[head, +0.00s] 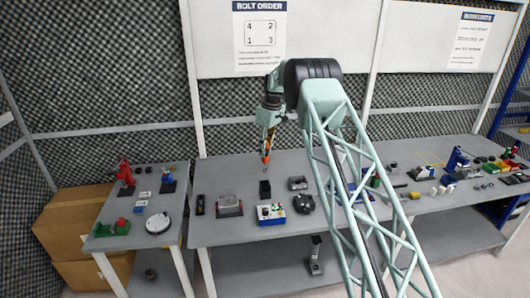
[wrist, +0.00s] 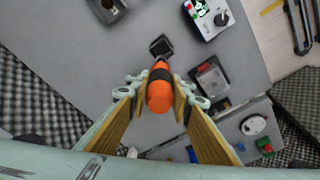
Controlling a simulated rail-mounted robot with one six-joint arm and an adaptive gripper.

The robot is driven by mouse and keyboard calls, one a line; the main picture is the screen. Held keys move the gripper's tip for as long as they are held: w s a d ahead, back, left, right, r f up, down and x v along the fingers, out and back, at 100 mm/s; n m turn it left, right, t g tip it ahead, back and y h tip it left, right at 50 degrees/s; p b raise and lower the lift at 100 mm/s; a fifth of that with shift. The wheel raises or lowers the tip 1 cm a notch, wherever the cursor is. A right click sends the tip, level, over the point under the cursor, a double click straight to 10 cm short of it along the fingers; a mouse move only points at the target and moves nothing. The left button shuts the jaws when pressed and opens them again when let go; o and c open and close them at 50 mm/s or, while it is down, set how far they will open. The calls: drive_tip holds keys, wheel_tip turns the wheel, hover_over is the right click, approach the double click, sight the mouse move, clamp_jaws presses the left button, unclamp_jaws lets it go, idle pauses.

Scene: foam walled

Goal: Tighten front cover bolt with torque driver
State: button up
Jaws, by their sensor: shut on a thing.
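My gripper (head: 269,118) is above the main bench and shut on the orange torque driver (head: 266,148). The driver hangs roughly upright, tip down, clear of the bench top. In the wrist view the driver (wrist: 160,90), orange with a dark band, sits between both fingers of the gripper (wrist: 160,103). A grey part in a dark fixture (head: 229,206) lies left of the driver; it also shows in the wrist view (wrist: 211,77). I cannot tell if it carries the front cover. No bolt is clear; the driver's tip is hidden in the wrist view.
An open black holder (head: 265,189) stands below the driver. A box with coloured buttons (head: 271,214) is in front of it, and a grey box (head: 298,183) to its right. A side table (head: 135,238) holds a round plate (head: 157,223). A bolt order sign (head: 260,35) hangs behind.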

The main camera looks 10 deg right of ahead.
drive_tip(key=shift+r+p, duration=0.8)
drive_tip(key=shift+r, duration=0.95)
